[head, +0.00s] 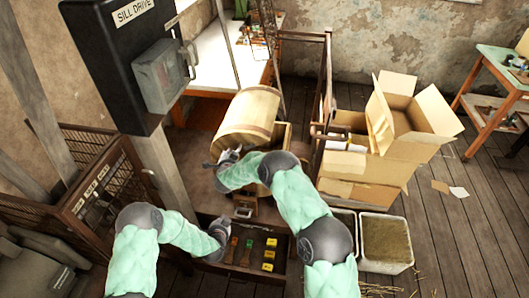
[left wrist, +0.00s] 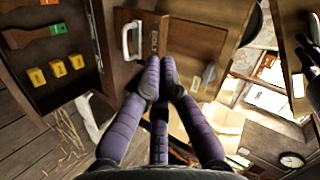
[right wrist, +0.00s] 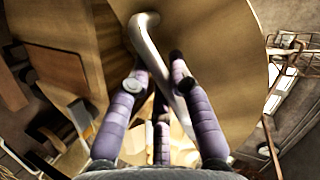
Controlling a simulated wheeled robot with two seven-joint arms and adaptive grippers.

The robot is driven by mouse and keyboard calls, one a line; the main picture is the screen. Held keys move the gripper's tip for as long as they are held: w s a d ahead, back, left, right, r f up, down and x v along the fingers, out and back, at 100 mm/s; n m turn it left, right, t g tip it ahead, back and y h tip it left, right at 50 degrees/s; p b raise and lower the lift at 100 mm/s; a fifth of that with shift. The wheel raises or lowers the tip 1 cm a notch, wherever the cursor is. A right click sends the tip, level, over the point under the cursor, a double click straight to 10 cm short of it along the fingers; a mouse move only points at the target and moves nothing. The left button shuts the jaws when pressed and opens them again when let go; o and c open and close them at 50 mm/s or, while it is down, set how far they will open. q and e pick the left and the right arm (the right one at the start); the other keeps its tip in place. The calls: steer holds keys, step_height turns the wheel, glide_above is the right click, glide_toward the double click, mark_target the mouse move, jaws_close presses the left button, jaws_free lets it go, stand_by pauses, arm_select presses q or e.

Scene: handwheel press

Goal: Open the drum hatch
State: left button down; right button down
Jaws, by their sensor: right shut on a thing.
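The wooden drum (head: 247,117), with curved pale staves, stands at the middle of the head view. Its round wooden end (right wrist: 215,50) fills much of the right wrist view. My right gripper (right wrist: 155,78) is shut on a bent metal bar (right wrist: 147,38) in front of that end; it is beside the drum's lower left in the head view (head: 228,158). My left gripper (left wrist: 160,68) has its fingertips together, with nothing visible between them. It is just below a pale metal handle (left wrist: 130,38) on a brown wooden part. I cannot make out the hatch's edges.
An open drawer-like tray (head: 245,262) with coloured-handled tools and yellow tags lies below the drum. Open cardboard boxes (head: 375,165) and a bin (head: 388,240) stand to the right. A black "SILL DRIVE" box (head: 115,60) on a post is at left.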

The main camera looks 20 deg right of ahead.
steer(key=shift+w+d+r, duration=0.15)
steer(key=shift+r, duration=0.1)
arm_select(q)
steer(key=w+d+r+m+t+h, duration=0.1)
steer(key=d+r+m+t, duration=0.25)
steer(key=d+m, duration=0.3)
steer(key=w+d+r+m+t+h, duration=0.1)
steer(key=d+r+m+t+h, duration=0.1)
steer(key=d+r+m, duration=0.45)
steer(key=w+d+r+m+t+h, duration=0.1)
steer(key=d+r+m+t, duration=0.25)
steer(key=d, duration=0.55)
steer(key=w+d+r, duration=0.1)
steer(key=w+r, duration=0.1)
steer(key=w, duration=0.3)
steer(key=w+d+r+g, duration=0.1)
steer(key=w+r, duration=0.1)
steer(key=w, duration=0.3)
steer(key=shift+d+r, duration=0.25)
steer(key=shift+r, duration=0.1)
steer(key=shift+r, duration=0.15)
steer(key=shift+w+a+r+n, duration=0.2)
steer(key=shift+r+n, duration=0.2)
steer(key=shift+w+a+r+n, duration=0.15)
steer(key=shift+a+r+n, duration=0.05)
steer(key=shift+r+n, duration=0.15)
